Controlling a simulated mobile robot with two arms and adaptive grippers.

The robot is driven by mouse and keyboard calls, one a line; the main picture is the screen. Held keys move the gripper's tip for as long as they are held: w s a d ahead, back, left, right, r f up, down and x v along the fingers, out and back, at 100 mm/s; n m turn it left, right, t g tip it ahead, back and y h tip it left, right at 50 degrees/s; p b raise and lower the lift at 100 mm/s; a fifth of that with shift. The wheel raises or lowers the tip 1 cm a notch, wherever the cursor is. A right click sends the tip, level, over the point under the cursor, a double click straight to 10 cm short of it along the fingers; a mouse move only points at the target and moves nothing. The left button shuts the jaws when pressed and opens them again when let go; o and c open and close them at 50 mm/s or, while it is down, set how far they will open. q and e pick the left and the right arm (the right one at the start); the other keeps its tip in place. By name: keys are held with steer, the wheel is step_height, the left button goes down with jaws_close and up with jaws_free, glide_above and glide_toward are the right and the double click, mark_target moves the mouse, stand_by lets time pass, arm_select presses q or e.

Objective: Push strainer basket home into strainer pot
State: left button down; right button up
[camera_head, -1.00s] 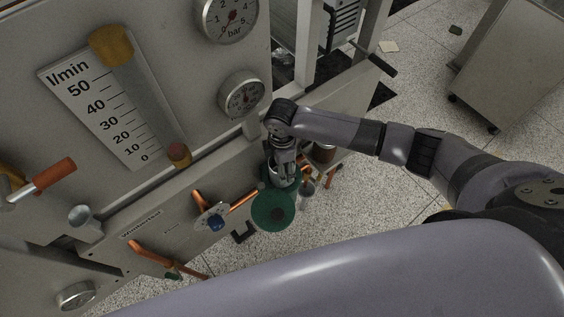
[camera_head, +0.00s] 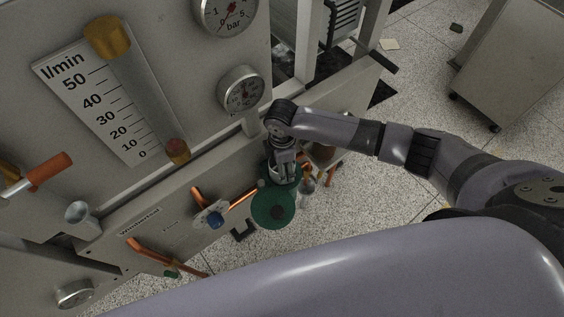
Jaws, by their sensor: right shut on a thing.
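My right gripper (camera_head: 284,177) points down at the green strainer pot (camera_head: 265,174) on the pipework in front of the panel. It is shut on the strainer basket, which is mostly hidden by the fingers and the pot. The fingertips are at the pot's mouth; I cannot tell how deep the basket sits. A round green disc (camera_head: 273,209), which looks like the pot's lid, is just in front of the pot. My left gripper is not in view.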

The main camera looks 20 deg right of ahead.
steer(key=shift+f+b, duration=0.45)
steer(key=shift+f, duration=0.35)
steer(key=shift+r, duration=0.15)
steer(key=shift+r+p, duration=1.25)
steer(key=shift+p, duration=0.2)
steer(key=shift+p, duration=0.85)
stand_by(0.7)
steer(key=shift+f+b, duration=0.95)
steer(key=shift+f, duration=0.45)
steer(key=o, duration=1.4)
step_height(320, 180, up, 12)
steer(key=shift+r, duration=0.1)
